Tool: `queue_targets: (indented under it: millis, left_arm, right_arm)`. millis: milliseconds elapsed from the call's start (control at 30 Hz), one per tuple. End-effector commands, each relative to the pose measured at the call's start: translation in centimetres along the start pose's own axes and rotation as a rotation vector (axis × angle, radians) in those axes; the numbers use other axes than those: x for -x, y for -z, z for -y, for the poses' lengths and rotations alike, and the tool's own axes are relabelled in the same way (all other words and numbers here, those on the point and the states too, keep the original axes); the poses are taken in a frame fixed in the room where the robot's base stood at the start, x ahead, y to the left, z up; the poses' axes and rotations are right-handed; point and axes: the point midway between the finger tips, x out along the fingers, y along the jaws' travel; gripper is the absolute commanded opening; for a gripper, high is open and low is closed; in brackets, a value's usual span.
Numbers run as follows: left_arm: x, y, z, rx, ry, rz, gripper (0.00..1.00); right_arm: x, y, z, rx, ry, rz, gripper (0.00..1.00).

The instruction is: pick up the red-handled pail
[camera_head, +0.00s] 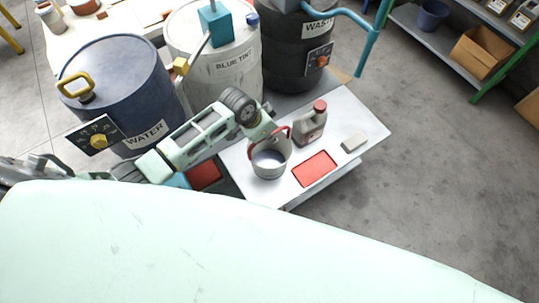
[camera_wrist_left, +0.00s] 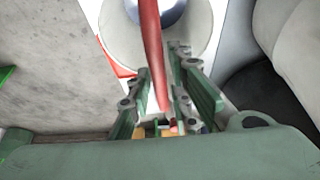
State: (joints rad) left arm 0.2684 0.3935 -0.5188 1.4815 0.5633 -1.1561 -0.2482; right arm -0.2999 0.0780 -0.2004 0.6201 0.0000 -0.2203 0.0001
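The pail (camera_head: 269,162) is pale grey with a red handle (camera_head: 283,136) raised above its rim. It stands on a low white table. My left gripper (camera_head: 271,129) is at the raised handle, above the pail. In the left wrist view the red handle (camera_wrist_left: 151,45) runs between the two fingers of the left gripper (camera_wrist_left: 163,80), with space visible beside it, so the fingers look open around it. The pail's round opening (camera_wrist_left: 197,32) shows beyond the fingers. Whether a finger touches the handle is unclear. My right gripper is not in view.
On the white table (camera_head: 364,128) are a grey jug (camera_head: 311,124) with a red cap, a red tray (camera_head: 315,168) and a pale block (camera_head: 354,142). Floor at right is clear.

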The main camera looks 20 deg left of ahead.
Motion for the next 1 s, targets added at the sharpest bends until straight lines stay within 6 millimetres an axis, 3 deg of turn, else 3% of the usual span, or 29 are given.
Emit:
queue_targets:
  millis: [167,1000]
  left_arm:
    - [0.01,-0.02,0.01,0.0,0.0,0.0,0.0]
    - [0.17,0.16,0.05,0.0,0.001,-0.003,0.0]
  right_arm:
    - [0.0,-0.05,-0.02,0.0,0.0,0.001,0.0]
    - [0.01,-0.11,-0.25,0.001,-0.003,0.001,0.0]
